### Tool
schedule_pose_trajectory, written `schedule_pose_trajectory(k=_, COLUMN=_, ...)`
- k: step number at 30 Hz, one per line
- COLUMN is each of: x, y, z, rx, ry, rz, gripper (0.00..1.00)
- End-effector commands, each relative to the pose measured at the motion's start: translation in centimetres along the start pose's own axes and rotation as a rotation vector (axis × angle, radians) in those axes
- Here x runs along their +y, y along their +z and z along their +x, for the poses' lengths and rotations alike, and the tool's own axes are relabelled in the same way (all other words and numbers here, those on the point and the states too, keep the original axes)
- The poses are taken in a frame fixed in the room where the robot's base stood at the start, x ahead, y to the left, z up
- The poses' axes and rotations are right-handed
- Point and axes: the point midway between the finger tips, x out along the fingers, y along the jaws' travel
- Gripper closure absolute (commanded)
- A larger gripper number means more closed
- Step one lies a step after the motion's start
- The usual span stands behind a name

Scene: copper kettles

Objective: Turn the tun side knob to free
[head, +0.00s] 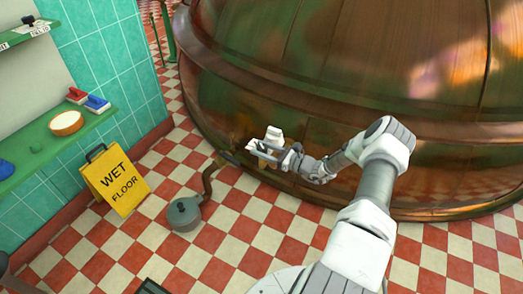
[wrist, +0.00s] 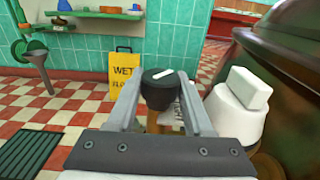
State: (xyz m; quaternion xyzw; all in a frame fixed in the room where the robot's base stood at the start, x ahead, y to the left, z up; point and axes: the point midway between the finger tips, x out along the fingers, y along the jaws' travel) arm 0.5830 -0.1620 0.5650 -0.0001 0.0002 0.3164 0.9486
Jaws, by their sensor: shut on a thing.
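The black side knob (wrist: 157,90) shows between my fingertips in the wrist view. It is round, with a white mark on top that slants slightly up to the right. My gripper (wrist: 160,92) is shut on it, one finger on each side. In the head view my gripper (head: 262,151) is low beside the copper tun (head: 340,110), and the knob is too small or hidden there to make out. The dark copper tun wall (wrist: 280,70) rises at the right of the wrist view. Free or locked markings cannot be read.
A white block-topped round thing (wrist: 238,105) stands between the knob and the tun. A yellow wet floor sign (head: 116,180) stands by the tiled wall. A grey pot (head: 184,213) with a bent pipe is on the checkered floor. A green shelf (head: 60,145) is at left.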

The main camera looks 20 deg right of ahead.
Motion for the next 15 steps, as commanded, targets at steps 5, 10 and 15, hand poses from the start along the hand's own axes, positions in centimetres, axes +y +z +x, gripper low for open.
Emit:
schedule_pose_trajectory(k=5, x=0.0, y=0.01, z=0.03, rx=0.0, ry=0.0, rz=-0.001, gripper=1.0)
schedule_pose_trajectory(k=10, x=0.0, y=0.01, z=0.03, rx=0.0, ry=-0.001, rz=-0.001, gripper=0.25)
schedule_pose_trajectory(k=15, x=0.0, y=0.02, z=0.02, rx=0.0, ry=-0.001, rz=0.0, gripper=0.19)
